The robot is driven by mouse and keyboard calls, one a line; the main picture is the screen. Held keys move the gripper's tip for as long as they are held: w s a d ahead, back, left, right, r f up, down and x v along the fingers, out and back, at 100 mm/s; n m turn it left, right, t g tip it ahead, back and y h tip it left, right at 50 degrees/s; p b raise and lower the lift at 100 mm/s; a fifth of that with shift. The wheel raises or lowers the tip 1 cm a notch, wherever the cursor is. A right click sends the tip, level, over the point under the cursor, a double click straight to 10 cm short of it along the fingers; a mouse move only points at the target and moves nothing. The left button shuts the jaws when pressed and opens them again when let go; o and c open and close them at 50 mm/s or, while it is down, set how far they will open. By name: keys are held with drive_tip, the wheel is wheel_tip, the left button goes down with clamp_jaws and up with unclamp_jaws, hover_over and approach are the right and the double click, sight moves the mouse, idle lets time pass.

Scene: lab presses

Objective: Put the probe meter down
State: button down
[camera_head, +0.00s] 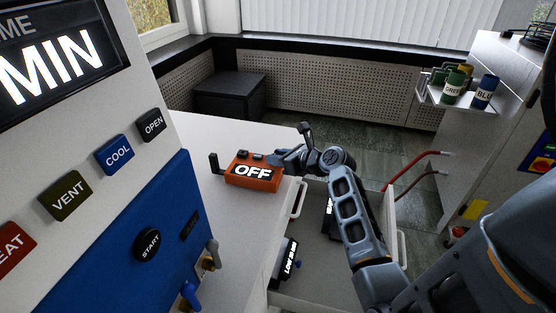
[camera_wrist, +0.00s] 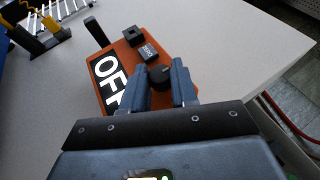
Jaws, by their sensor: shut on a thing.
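The probe meter (camera_head: 253,172) is an orange box with a black label reading OFF, small black knobs on top and a black upright piece at its left end. In the head view it is at the right part of the white worktop, close to the edge. My gripper (camera_head: 277,160) reaches it from the right. In the wrist view the probe meter (camera_wrist: 118,56) lies ahead, and my gripper (camera_wrist: 161,90) is shut on its round black knob, between the two fingertips. The box is on or just above the worktop; I cannot tell which. The fingers hide part of the label.
The white worktop (camera_head: 226,238) is clear around the meter. A press with buttons (camera_head: 66,195) stands at the left. An open drawer (camera_head: 318,257) with dark labelled items lies below the worktop's right edge. A shelf (camera_head: 458,101) with green and blue cans is at the right.

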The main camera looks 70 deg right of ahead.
drive_tip(key=shift+f, duration=0.4)
drive_tip(key=c, duration=0.9)
unclamp_jaws()
drive_tip(key=shift+o, duration=0.2)
drive_tip(key=shift+s, duration=0.1)
drive_tip(key=v, duration=1.2)
drive_tip(key=s+a+f+n+g, duration=0.1)
drive_tip(key=a+f+n, duration=0.2)
drive_tip(key=a+n, duration=0.55)
drive_tip(key=s+a+f+n+g, duration=0.1)
drive_tip(key=s+a+f+n, duration=0.15)
drive_tip(key=a+n, duration=0.65)
drive_tip(key=s+a+r+n+t+y, duration=0.1)
drive_tip(key=s+a+r+n, duration=0.2)
drive_tip(key=a+n, duration=0.3)
drive_tip(key=s+a+r+n+t+y, duration=0.2)
drive_tip(key=s+a+r+n, duration=0.1)
drive_tip(key=a+r+n, duration=0.2)
drive_tip(key=s+a+r+n+t+y, duration=0.1)
drive_tip(key=s+a+r+n, duration=0.2)
drive_tip(key=a+n, duration=0.6)
drive_tip(key=r+n, duration=0.1)
drive_tip(key=n, duration=0.2)
drive_tip(key=shift+s+r+y, duration=0.25)
drive_tip(key=shift+r+y, duration=0.05)
drive_tip(key=shift+y, duration=0.1)
